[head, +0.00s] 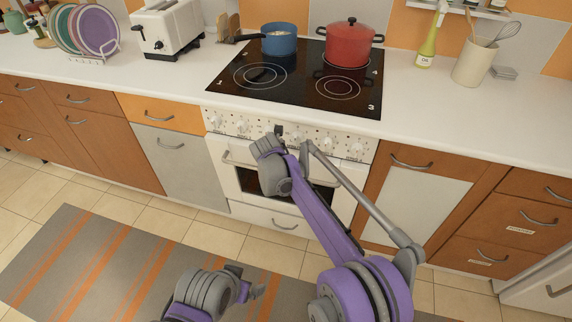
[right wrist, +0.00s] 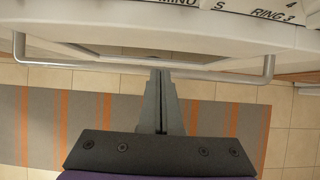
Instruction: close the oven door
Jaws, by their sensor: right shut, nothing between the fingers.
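The oven (head: 235,181) is set in the counter, with a white front and a dark window. Its door stands upright, shut or nearly shut; I cannot tell whether a small gap is left. The silver door handle (right wrist: 220,78) runs across the right wrist view below the control panel. My right gripper (right wrist: 160,74) is shut and empty, its tips at the middle of the handle; contact is unclear. In the head view my right wrist hides those fingers and part of the door. My left gripper (head: 249,281) is low over the rug, empty and apparently open.
The hob (head: 230,92) carries a blue pot (head: 279,40) and a red lidded pot (head: 348,45). A drawer (head: 270,218) lies below the oven door. Cabinets flank it. The striped rug (head: 75,255) and tiled floor in front are clear of loose objects.

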